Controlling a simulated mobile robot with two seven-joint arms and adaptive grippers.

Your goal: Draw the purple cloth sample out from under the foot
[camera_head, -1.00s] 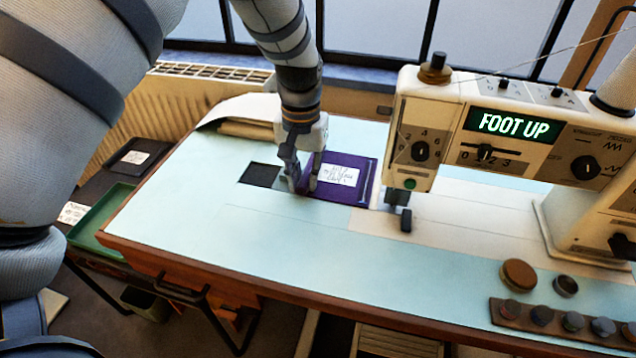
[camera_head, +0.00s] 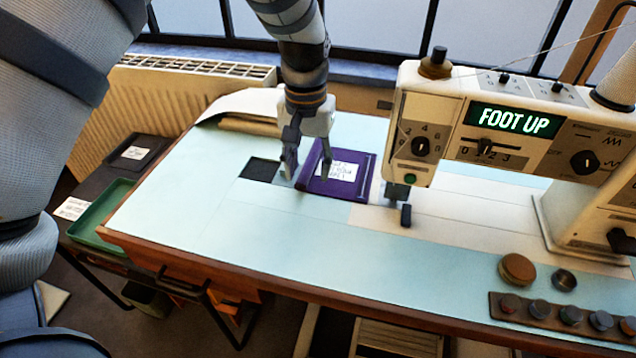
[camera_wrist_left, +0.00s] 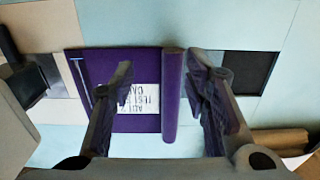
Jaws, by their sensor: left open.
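The purple cloth sample (camera_head: 352,192) lies flat on the pale blue table, with a white handwritten label on it and a raised, rolled left edge. My left gripper (camera_head: 308,170) is open above this edge, one finger on each side of it. In the left wrist view the rolled edge (camera_wrist_left: 171,110) shows between the spread fingers of the gripper (camera_wrist_left: 160,70). The dark presser foot (camera_head: 405,214) of the sewing machine stands right of the cloth, and a gap shows between them. My right gripper is not in view.
The sewing machine (camera_head: 440,130) displays "FOOT UP". A black square (camera_head: 260,169) lies left of the cloth. A brown round lid (camera_head: 517,269) and a knob strip (camera_head: 560,318) are at front right. A green tray (camera_head: 103,220) stands left, below the table. The front-left tabletop is clear.

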